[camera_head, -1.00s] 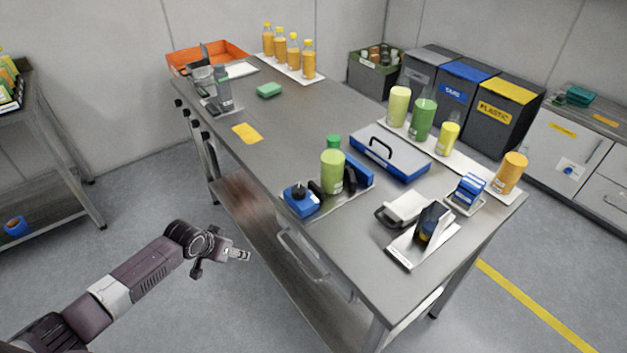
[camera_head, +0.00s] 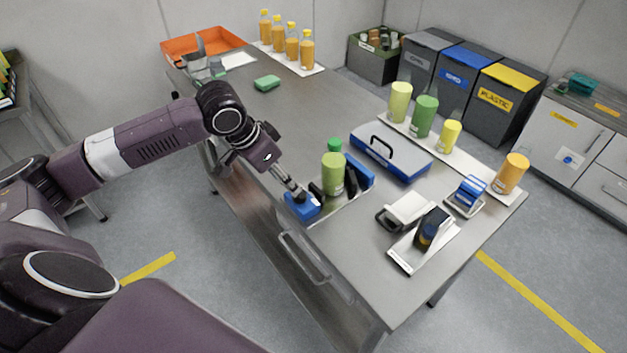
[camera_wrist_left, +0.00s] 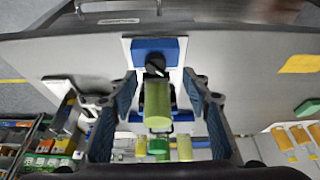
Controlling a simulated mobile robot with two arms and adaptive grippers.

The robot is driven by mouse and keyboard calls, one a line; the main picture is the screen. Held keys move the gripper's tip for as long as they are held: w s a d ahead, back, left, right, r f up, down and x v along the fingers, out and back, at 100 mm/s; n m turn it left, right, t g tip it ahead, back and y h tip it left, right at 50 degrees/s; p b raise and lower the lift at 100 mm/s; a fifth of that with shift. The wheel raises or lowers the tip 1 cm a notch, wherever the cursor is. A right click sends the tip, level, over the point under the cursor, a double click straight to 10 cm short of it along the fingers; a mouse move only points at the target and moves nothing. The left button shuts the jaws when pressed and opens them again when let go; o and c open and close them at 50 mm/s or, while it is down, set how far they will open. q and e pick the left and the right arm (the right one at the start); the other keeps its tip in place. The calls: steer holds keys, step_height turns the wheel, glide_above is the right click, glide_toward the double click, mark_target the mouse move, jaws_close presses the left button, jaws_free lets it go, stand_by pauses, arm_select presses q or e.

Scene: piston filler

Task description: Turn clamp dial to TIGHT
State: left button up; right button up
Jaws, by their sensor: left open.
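The clamp's blue block (camera_head: 301,207) sits at the front end of a white base plate on the steel table. Its black dial (camera_wrist_left: 155,63) shows in the left wrist view, just beyond my fingertips. The dial's setting is too small to read. A light green bottle (camera_head: 333,173) stands behind the block, between black clamp jaws (camera_head: 317,189). My left gripper (camera_head: 295,190) points down at the block from above and hides the dial in the head view. In the wrist view its two fingers (camera_wrist_left: 160,82) are apart with nothing held. My right gripper is not in view.
A blue-grey case (camera_head: 390,152) lies behind the clamp. Green and yellow containers stand on a white strip (camera_head: 455,155) along the far edge. A black device on a metal plate (camera_head: 407,262) is at the right front. The table's left part is mostly clear.

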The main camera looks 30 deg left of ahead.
mark_target(299, 196)
arm_select(q)
steer(key=x, duration=0.2)
steer(key=d+p+x, duration=0.1)
steer(key=x, duration=0.1)
steer(key=shift+w+f, duration=0.1)
steer(key=shift+w, duration=0.05)
steer(key=shift+x, duration=1.15)
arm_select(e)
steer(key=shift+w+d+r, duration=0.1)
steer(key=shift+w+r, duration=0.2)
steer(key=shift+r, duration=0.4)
arm_select(q)
steer(key=shift+c, duration=0.2)
steer(key=c, duration=1.1)
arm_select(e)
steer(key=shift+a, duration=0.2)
